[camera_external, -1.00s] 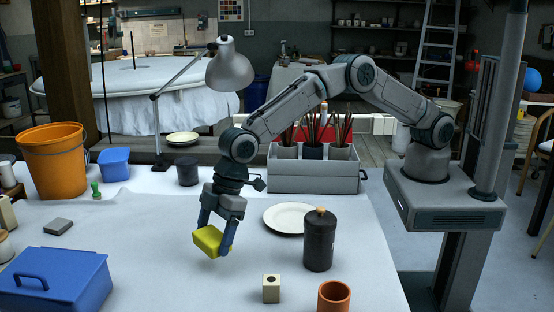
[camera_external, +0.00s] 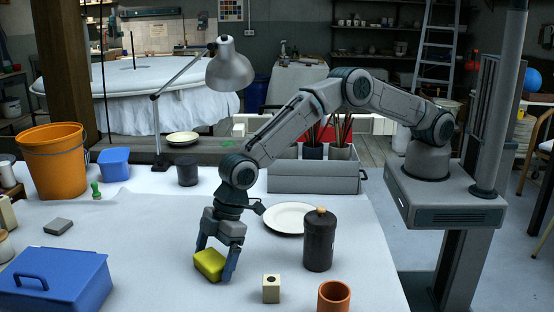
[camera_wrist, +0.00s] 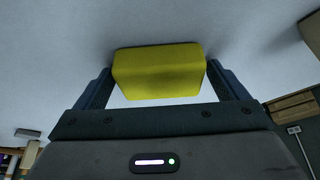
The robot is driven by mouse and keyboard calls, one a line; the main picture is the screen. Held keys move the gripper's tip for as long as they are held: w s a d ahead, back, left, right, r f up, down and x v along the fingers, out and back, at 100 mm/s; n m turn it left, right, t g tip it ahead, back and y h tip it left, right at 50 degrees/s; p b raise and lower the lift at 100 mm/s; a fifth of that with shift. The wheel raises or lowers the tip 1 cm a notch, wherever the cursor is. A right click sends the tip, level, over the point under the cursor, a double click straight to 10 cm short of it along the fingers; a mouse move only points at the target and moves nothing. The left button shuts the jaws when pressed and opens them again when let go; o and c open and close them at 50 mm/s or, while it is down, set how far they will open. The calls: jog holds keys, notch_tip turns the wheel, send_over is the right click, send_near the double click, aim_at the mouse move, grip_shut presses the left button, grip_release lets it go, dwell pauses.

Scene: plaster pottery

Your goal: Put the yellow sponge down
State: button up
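The yellow sponge (camera_external: 209,265) is between the two fingers of my gripper (camera_external: 215,262), low over the white-covered table (camera_external: 130,255). In the wrist view the sponge (camera_wrist: 158,72) fills the space between the fingertips of my gripper (camera_wrist: 159,68), with a finger against each end. A dark shadow lies close around its far edge. The sponge is at or very near the table surface; I cannot tell for sure whether it touches.
A cream block with a hole (camera_external: 271,288), a black canister (camera_external: 318,240) and a terracotta cup (camera_external: 334,297) stand to the right. A blue box (camera_external: 60,283) is at the front left, a white plate (camera_external: 285,217) behind. The cloth left of the sponge is clear.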

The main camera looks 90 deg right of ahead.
jog(key=shift+r, duration=0.1)
jog(key=shift+r+p, duration=0.2)
jog(key=shift+p, duration=0.1)
jog(key=b+v, duration=0.1)
jog(key=v, duration=1)
jog(key=shift+s+r+b, duration=0.15)
jog(key=shift+r+b, duration=0.15)
jog(key=shift+b, duration=0.05)
jog(key=shift+d, duration=0.1)
